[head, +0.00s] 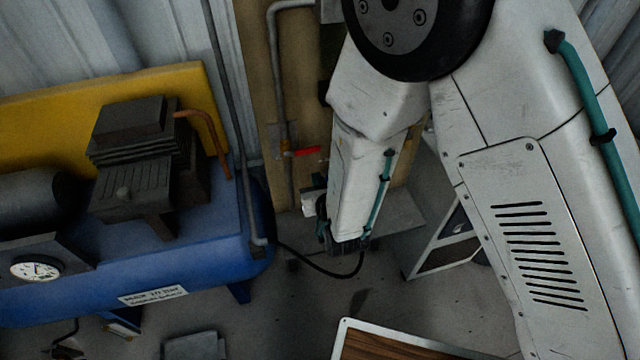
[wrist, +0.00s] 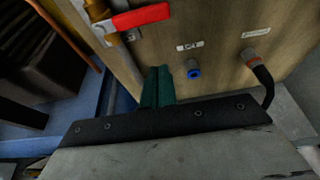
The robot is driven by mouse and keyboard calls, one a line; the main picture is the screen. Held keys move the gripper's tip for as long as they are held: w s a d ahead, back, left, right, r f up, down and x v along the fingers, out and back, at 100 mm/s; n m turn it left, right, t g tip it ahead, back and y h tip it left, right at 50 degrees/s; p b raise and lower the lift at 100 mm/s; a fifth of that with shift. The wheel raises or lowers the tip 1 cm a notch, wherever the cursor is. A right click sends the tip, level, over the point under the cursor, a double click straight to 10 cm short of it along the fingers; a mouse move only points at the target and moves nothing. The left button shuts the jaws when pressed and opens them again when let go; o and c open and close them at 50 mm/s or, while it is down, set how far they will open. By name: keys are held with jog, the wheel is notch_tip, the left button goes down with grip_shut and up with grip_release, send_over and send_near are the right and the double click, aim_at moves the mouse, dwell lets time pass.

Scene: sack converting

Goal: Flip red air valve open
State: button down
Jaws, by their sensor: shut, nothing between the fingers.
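The red air valve handle (head: 306,152) sits on the vertical grey pipe on the wooden board. It points right, crosswise to the pipe. In the wrist view the red handle (wrist: 141,18) is near the top edge, on a brass valve body (wrist: 98,12). My gripper (wrist: 158,84) shows there as green fingers shut together with nothing between them. The fingertips appear below the handle in the picture, apart from it, in front of the board. In the head view my own arm hides most of the gripper.
The wooden board (wrist: 222,35) also carries a blue-ringed fitting (wrist: 193,70) and a fitting with a black hose (wrist: 264,80), both right of the fingers. A blue compressor tank (head: 205,235) with a dark pump (head: 140,165) stands left. A wood-topped surface (head: 385,346) is at the front.

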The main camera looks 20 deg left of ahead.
aim_at(308, 151)
jog(key=w, duration=0.1)
jog(key=w+a+r, duration=0.2)
jog(key=shift+w+a+r, duration=0.15)
jog(key=shift+w+r, duration=0.1)
jog(key=shift+w, duration=0.15)
